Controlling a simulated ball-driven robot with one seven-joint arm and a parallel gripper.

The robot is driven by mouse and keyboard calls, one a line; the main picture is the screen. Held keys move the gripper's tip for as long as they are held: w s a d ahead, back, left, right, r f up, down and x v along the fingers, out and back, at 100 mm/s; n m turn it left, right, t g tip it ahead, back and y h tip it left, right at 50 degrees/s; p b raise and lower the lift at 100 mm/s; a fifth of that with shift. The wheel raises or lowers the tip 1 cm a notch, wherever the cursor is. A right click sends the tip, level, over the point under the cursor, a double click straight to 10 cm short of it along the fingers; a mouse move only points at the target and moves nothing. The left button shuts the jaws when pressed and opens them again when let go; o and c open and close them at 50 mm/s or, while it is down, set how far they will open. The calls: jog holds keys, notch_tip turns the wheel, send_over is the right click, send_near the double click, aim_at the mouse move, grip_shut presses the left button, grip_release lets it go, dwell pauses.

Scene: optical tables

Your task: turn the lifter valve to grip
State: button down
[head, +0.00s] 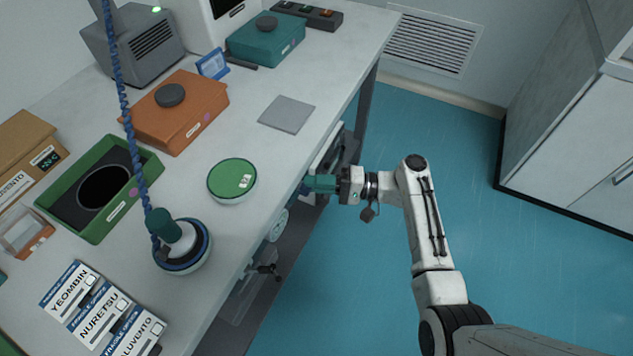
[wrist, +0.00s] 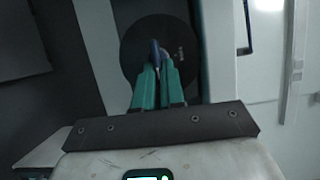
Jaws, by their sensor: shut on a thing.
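My gripper (head: 312,184) has teal fingers and reaches in at the front side of the long table, just below its top. In the wrist view the fingers (wrist: 160,78) are shut on a small blue-grey lever (wrist: 154,50). The lever stands on a dark round plate (wrist: 136,50), which looks like the lifter valve. Pale marks on the plate are too small to read. In the head view the table edge and my gripper hide the lever. The lifter (head: 172,230), with a dark green top and blue-rimmed base, stands on the table under a coiled blue hose (head: 122,100).
The table (head: 320,75) carries a green-lidded round dish (head: 232,179), an orange box (head: 180,112), a teal box (head: 266,38), a green tray with a dark round opening (head: 145,200) and name cards (head: 100,310). Blue floor (head: 340,290) is open beside the table. A white cabinet (head: 570,150) stands right.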

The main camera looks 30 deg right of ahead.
jog(key=c, duration=1.2)
grip_release()
jog(key=shift+c, duration=0.2)
jog(key=shift+d, duration=0.1)
jog(key=b+v, duration=0.1)
jog(key=v, duration=0.9)
jog(key=shift+d, duration=0.3)
jog(key=shift+s+f, duration=0.1)
jog(key=shift+s, duration=0.05)
jog(key=s+a+f+n+g+h+p, duration=0.1)
jog(key=s+a+f+n+g+h, duration=0.15)
jog(key=s+f+g+h, duration=0.4)
jog(key=s+a+f+n+g+h, duration=0.1)
jog(key=s+a+f, duration=0.25)
jog(key=s, duration=0.55)
jog(key=s+d+r+n+g+h+p, duration=0.1)
jog(key=s+d+r+n+h, duration=0.1)
jog(key=s+r+h, duration=0.5)
jog(key=s+h, duration=0.1)
jog(key=s, duration=0.2)
jog(key=shift+d+r, duration=0.4)
